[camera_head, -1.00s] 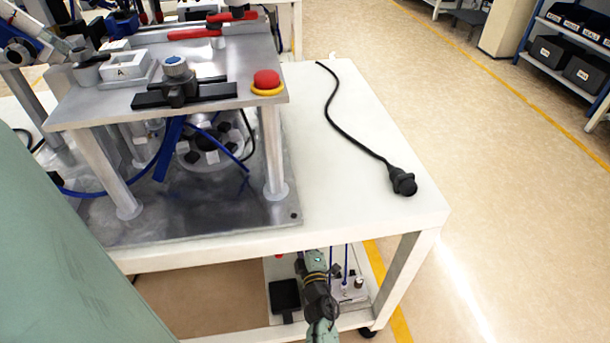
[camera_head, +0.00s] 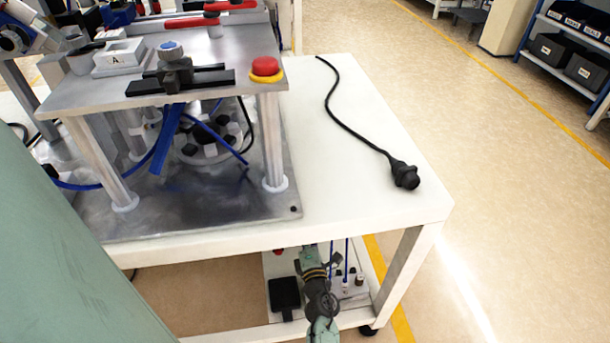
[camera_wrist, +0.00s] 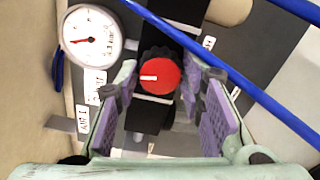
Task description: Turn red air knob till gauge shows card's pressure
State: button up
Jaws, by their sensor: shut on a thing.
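In the wrist view the red knob (camera_wrist: 160,77), with a white mark pointing left, sits between the fingers of my gripper (camera_wrist: 155,85). The gripper is shut on the knob, its purple-padded fingers on either side. A round white pressure gauge (camera_wrist: 92,37) stands at upper left, its red needle pointing left; its figures are too small to read. I cannot tell which card gives the pressure. In the head view my arm reaches the lower shelf and hides the knob.
A blue tube (camera_wrist: 215,62) crosses the wrist view diagonally near the right finger. In the head view, the white table (camera_head: 345,180) overhangs the shelf, with a leg (camera_head: 405,270) to the right. A black box (camera_head: 285,293) lies left of my arm.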

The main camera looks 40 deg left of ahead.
dwell(0.4)
jog(key=o, duration=1.1)
jog(key=shift+o, duration=0.2)
jog(key=shift+r, duration=0.1)
